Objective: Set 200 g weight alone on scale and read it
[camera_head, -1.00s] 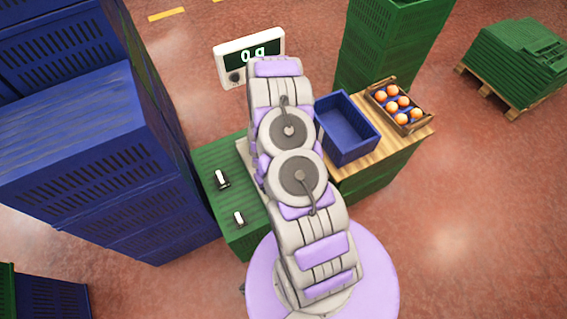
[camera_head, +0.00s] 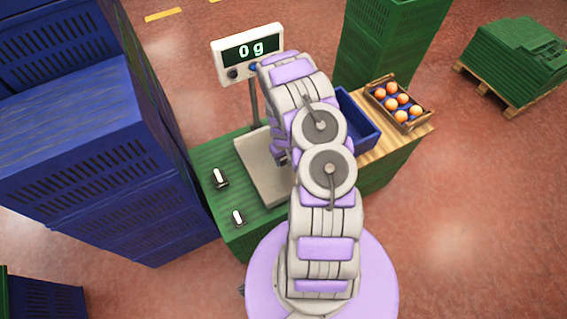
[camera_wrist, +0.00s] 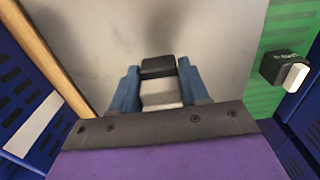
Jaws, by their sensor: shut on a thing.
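My gripper (camera_wrist: 158,90) is shut on a small weight (camera_wrist: 158,68) with a dark block and a pale part, held over the bare grey scale plate (camera_wrist: 100,30). I cannot read the weight's mark or tell its height above the plate. In the head view my arm hides the gripper and weight. The scale plate (camera_head: 262,185) is partly covered by my arm. The scale display (camera_head: 250,50) reads 0 g. Two black weights with white handles, a farther one (camera_head: 220,178) and a nearer one (camera_head: 238,218), stand left of the plate.
The weights and scale stand on a green crate (camera_head: 212,157). To the right, a blue bin (camera_head: 362,130) and a crate of oranges (camera_head: 425,122) sit on a wooden top (camera_head: 385,147). Tall blue crates (camera_head: 90,170) stand close on the left.

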